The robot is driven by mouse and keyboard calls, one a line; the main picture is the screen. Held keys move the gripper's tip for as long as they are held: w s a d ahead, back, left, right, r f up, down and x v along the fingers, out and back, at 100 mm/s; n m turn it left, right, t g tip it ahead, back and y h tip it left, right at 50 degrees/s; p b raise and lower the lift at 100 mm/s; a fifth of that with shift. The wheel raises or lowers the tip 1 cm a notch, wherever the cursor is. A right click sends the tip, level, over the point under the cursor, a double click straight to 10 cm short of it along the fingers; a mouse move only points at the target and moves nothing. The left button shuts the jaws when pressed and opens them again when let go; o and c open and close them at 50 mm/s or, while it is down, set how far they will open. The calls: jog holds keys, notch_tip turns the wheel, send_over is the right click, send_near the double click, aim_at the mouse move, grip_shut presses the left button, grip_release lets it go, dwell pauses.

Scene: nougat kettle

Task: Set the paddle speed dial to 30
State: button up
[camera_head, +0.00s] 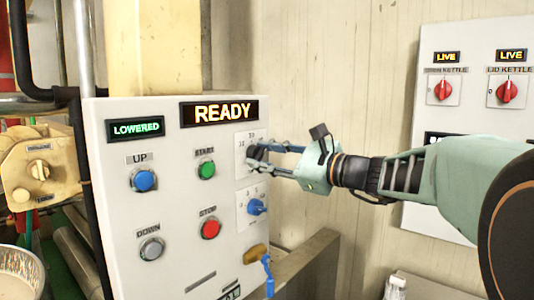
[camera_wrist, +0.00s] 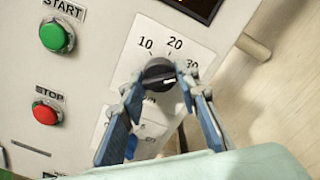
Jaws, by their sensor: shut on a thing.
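The paddle speed dial is a black round knob (camera_wrist: 158,72) on a white plate marked 10, 20 and 30 in the wrist view. A pale pointer mark shows on the knob's lower right part; its exact reading is hard to tell. In the head view the knob (camera_head: 258,154) is at the panel's right side, partly hidden by the fingers. My gripper (camera_wrist: 161,86) is shut on the knob, one blue finger at each side. In the head view my gripper (camera_head: 266,153) reaches in from the right.
The panel has a green START button (camera_head: 206,170), a red STOP button (camera_head: 210,228), blue UP (camera_head: 143,180) and grey DOWN (camera_head: 151,249) buttons. A blue knob (camera_head: 257,207) sits just below the dial. Signs read READY (camera_head: 219,111) and LOWERED (camera_head: 136,129). A second panel with red switches (camera_head: 443,91) is at right.

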dwell(0.4)
jog(key=o, duration=1.2)
jog(key=shift+c, duration=0.2)
jog(key=v, duration=1.2)
